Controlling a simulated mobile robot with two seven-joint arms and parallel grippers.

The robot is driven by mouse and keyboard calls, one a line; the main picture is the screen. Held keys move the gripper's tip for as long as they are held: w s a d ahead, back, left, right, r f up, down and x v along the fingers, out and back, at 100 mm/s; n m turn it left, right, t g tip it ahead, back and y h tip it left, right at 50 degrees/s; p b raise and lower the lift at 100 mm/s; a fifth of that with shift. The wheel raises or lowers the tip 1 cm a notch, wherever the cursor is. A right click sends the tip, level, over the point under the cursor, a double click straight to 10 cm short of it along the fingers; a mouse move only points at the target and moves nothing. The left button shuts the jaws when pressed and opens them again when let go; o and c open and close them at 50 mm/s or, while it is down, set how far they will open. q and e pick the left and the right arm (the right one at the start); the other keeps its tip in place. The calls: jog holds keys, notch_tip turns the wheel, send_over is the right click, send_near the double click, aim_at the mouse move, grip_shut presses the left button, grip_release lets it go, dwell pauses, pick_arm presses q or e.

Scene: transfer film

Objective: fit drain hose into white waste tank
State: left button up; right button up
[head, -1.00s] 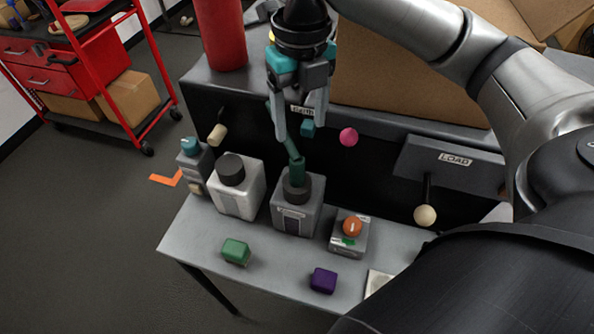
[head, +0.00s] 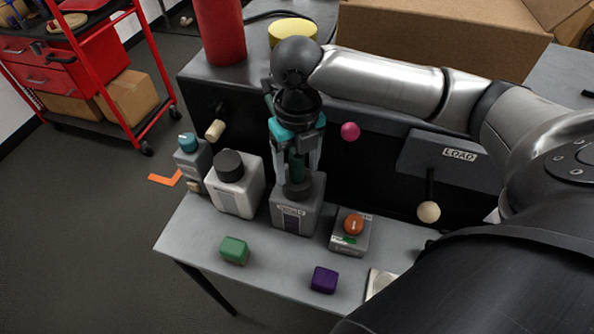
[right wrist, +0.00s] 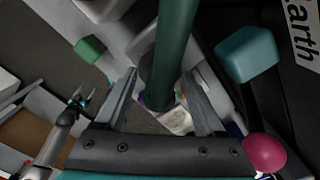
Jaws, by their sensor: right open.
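The dark green drain hose (head: 298,168) stands upright with its lower end at the dark neck of the grey tank (head: 297,212). The white waste tank (head: 236,191), with a dark round top, stands just left of the grey tank. My right gripper (head: 296,165) is open, pointing down, with a finger on each side of the hose. In the right wrist view the hose (right wrist: 175,45) runs between the open fingers (right wrist: 162,85). My left gripper (right wrist: 80,101) shows small at the left of that view, its fingers apart and empty; it is outside the head view.
On the bench (head: 200,238) are a green block (head: 235,250), a purple block (head: 324,280) and a box with an orange knob (head: 353,226). A small teal-capped bottle (head: 190,155) stands left of the white tank. A black panel with knobs rises behind.

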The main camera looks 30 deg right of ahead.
grip_shut()
dwell(0.6)
